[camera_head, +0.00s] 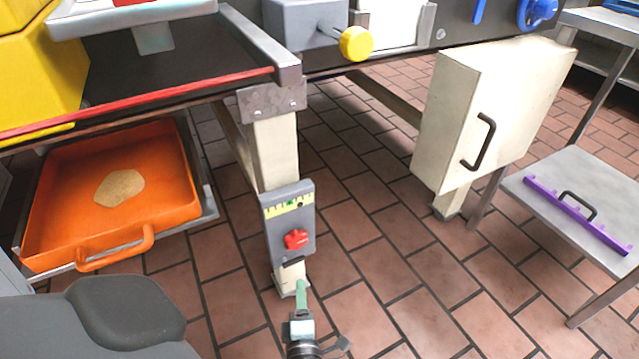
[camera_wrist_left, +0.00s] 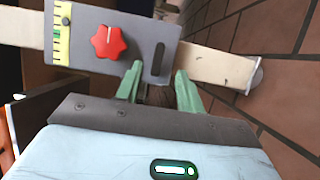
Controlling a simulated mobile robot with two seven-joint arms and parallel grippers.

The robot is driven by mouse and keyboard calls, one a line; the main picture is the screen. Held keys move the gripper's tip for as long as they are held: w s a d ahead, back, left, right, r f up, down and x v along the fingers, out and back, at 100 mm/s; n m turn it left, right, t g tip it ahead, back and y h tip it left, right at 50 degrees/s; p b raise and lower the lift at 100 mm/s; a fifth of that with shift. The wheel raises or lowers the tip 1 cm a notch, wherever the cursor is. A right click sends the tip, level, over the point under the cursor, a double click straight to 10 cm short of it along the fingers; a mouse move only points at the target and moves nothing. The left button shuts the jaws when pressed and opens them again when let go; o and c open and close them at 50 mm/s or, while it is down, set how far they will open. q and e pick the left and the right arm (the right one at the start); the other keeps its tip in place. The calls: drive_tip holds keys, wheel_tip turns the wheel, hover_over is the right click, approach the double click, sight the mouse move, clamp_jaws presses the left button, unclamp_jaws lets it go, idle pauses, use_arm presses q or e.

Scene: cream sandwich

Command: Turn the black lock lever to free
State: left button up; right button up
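The black lock lever (camera_wrist_left: 158,60) is a short dark bar on a grey plate (camera_wrist_left: 88,52), beside a red star knob (camera_wrist_left: 109,42). In the head view the lever (camera_head: 291,261) sits low on the plate, below the red knob (camera_head: 296,240). My left gripper (camera_wrist_left: 159,69) is open, its two green fingers one on each side of the lever's line in the wrist view. I cannot tell whether they touch it. In the head view the left gripper (camera_head: 301,284) is just below the lever and seen edge-on. My right gripper is in neither view.
The plate is mounted on a cream table leg (camera_head: 275,155). An orange tray (camera_head: 60,215) with a tan piece is at left. A cream cabinet (camera_head: 500,95) and a side table (camera_head: 540,190) with a purple bar (camera_head: 575,215) are at right. Tiled floor between is clear.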

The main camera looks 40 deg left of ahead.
sight(300, 261)
use_arm(q)
drive_tip(key=b+x, duration=0.1)
drive_tip(key=x, duration=0.6)
drive_tip(key=shift+b, duration=0.35)
drive_tip(key=shift+w+a, duration=0.25)
drive_tip(key=shift+a, duration=0.05)
clamp_jaws()
